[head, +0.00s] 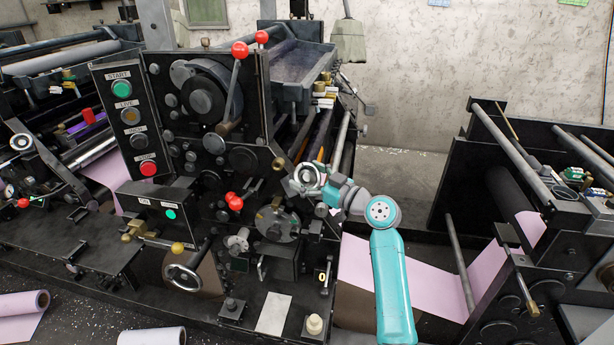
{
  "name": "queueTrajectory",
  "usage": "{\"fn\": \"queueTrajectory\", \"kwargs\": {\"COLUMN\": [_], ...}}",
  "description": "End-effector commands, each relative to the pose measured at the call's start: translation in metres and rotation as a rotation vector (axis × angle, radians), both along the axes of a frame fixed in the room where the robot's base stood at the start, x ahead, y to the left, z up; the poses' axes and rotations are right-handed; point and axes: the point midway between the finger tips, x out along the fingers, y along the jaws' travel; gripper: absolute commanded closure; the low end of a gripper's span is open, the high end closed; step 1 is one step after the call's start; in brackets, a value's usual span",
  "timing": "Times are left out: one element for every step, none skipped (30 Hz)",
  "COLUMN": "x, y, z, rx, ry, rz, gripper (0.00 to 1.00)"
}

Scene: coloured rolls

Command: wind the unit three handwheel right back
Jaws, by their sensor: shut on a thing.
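A small silver handwheel (309,174) sits on the right side of the black press unit in the middle of the head view. My gripper (297,187) is at this wheel, at the end of my turquoise and grey arm, which comes up from the lower right. Its jaws are shut on the wheel's rim, at the lower left side. The jaws are small in the picture and the exact contact is hard to see. No readable unit number shows beside the wheel.
A larger handwheel (183,277) stands lower on the same unit, and another (21,142) is at far left. A control panel (132,122) and red-knobbed levers (240,50) stand left of my gripper. Pink paper web (437,290) runs behind my arm. Rolls lie on the floor.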

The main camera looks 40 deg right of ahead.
Motion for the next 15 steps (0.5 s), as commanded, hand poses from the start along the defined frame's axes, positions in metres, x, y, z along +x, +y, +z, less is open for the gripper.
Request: {"fn": "queueTrajectory", "kwargs": {"x": [0.0001,0.0001,0.0001,0.0,0.0,0.0001,0.0,0.0001,0.0001,0.0,0.0,0.0,0.0,0.0,0.0], "y": [-0.0003,-0.0003,-0.0003,-0.0001,0.0,0.0002,0.0002,0.0003,0.0004,0.0004,0.0005,0.0005,0.0005,0.0005,0.0005], "z": [-0.0008,-0.0006,-0.0006,-0.0006,-0.0007,-0.0007,-0.0007,-0.0007,-0.0008,-0.0007,-0.0007,-0.0007,-0.0007,-0.0006,-0.0006], "rx": [-0.01,-0.016,-0.021,-0.026,-0.03,-0.033,-0.034,-0.035,-0.036,-0.037,-0.037,-0.037,-0.037,-0.037,-0.037], "ry": [0.002,0.001,0.001,0.001,0.0,0.0,0.0,0.0,0.0,0.0,0.0,0.0,0.0,0.0,0.0], "rz": [0.009,0.014,0.019,0.022,0.026,0.029,0.031,0.032,0.034,0.034,0.034,0.034,0.034,0.034,0.034], "gripper": [0.5,0.5,0.5,0.49,0.49,0.49,0.49,0.49,0.49,0.49,0.49,0.49,0.49,0.49,0.49]}}
